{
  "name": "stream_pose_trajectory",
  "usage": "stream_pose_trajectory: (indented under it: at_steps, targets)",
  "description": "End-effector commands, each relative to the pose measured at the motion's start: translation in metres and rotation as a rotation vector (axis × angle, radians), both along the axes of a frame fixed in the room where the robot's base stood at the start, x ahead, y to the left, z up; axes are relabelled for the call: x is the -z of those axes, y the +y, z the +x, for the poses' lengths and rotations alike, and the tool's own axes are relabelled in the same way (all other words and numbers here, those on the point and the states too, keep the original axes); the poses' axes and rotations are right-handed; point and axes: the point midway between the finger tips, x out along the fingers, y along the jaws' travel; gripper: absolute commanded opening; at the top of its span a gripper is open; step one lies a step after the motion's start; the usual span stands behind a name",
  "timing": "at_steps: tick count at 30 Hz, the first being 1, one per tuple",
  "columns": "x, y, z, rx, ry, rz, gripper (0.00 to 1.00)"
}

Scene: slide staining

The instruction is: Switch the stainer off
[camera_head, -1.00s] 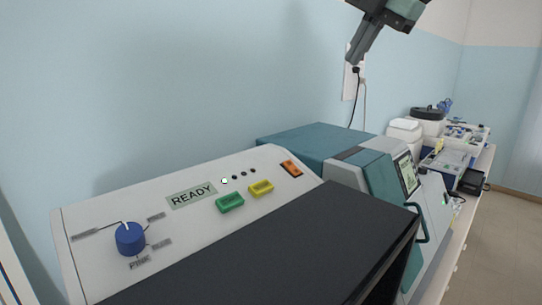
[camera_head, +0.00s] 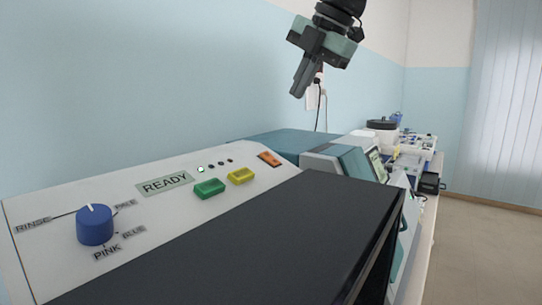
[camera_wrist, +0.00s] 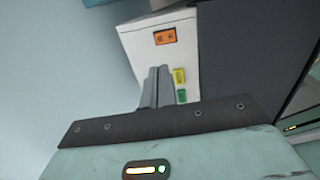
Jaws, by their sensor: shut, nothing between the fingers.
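The stainer's white sloping panel (camera_head: 150,217) fills the lower left of the head view. Its display (camera_head: 164,184) reads READY. The orange rocker switch (camera_head: 269,159) sits at the panel's far right end; it also shows in the wrist view (camera_wrist: 165,37), beyond my fingertips. A green button (camera_head: 209,188) and a yellow button (camera_head: 242,176) sit nearer the middle. My gripper (camera_head: 297,94) is shut and empty, pointing down in the air above the far end of the stainer, apart from the switch.
A blue knob (camera_head: 95,225) with labels RINSE, PALE, BLUE and PINK is at the panel's left. A dark cover (camera_head: 250,240) lies in front of the panel. A teal machine with a screen (camera_head: 377,166) stands beyond. A cable hangs on the wall behind my gripper.

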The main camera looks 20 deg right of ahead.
Motion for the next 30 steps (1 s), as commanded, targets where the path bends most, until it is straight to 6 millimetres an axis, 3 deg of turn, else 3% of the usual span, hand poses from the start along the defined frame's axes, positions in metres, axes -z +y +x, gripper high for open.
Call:
stream_pose_trajectory:
  at_steps: [16,30]
  targets:
    - [0.01,0.003,0.004,-0.001,0.003,0.0,0.0]
    - [0.088,0.027,0.04,-0.001,0.006,-0.002,0.0]
